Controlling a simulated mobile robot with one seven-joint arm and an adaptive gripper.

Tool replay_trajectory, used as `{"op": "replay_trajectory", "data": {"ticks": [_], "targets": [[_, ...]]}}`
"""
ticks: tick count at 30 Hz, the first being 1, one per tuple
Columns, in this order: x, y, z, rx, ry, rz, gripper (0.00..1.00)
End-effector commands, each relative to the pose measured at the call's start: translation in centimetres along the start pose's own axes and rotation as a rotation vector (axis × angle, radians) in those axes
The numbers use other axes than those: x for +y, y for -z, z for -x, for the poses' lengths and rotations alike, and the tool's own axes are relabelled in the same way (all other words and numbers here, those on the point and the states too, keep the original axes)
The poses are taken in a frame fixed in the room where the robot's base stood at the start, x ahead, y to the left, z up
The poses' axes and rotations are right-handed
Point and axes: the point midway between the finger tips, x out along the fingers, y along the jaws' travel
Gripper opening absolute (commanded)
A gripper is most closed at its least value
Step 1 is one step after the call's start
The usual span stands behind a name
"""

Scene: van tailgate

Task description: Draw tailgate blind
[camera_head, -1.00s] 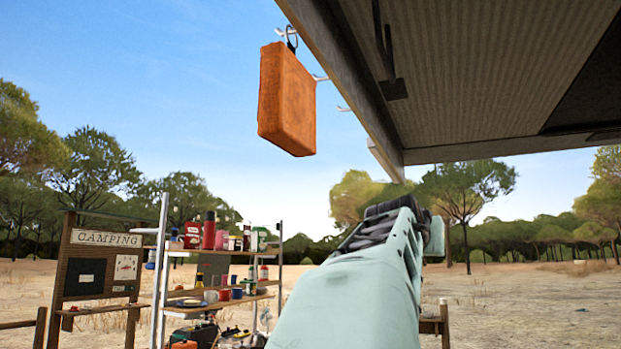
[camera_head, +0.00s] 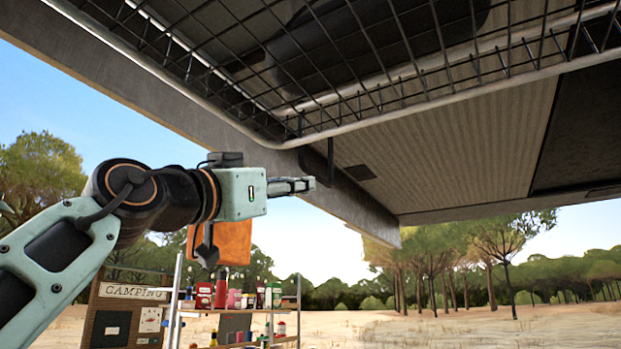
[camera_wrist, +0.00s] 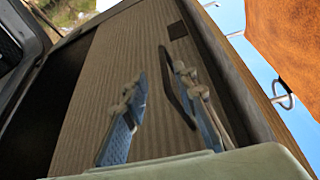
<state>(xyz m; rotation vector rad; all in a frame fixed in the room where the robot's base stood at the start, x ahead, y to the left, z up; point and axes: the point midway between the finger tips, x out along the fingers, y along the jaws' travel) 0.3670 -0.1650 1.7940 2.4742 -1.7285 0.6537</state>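A ribbed beige panel (camera_head: 440,135) spans the underside of the raised tailgate; I cannot tell whether it is the blind itself. A dark bent pull bar (camera_head: 330,165) hangs near the panel's left edge. My gripper (camera_head: 308,184) points right, with its fingertips just left of the bar's lower end. In the wrist view my gripper (camera_wrist: 158,78) has its two blue fingers apart and nothing clearly held between them. The bar (camera_wrist: 177,92) shows there beside the right finger, partly hidden by it. I cannot tell whether they touch.
A wire rack (camera_head: 400,85) hangs close above my gripper. A grey beam (camera_head: 350,205) edges the tailgate. An orange case (camera_head: 232,243) hangs behind my wrist; it also fills the wrist view's upper right (camera_wrist: 290,45). Shelves with camping goods (camera_head: 240,312) stand lower left.

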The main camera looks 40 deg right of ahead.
Motion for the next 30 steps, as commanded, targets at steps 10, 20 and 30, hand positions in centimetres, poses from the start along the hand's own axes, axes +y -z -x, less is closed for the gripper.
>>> {"op": "replay_trajectory", "data": {"ticks": [10,20,30], "targets": [[-0.2,0.6,-3.7,0.006,-0.003,-0.002,0.26],[-0.3,0.6,-9.2,0.008,-0.001,-0.003,0.26],[-0.3,0.4,-10.4,0.008,0.002,-0.004,0.26]]}}
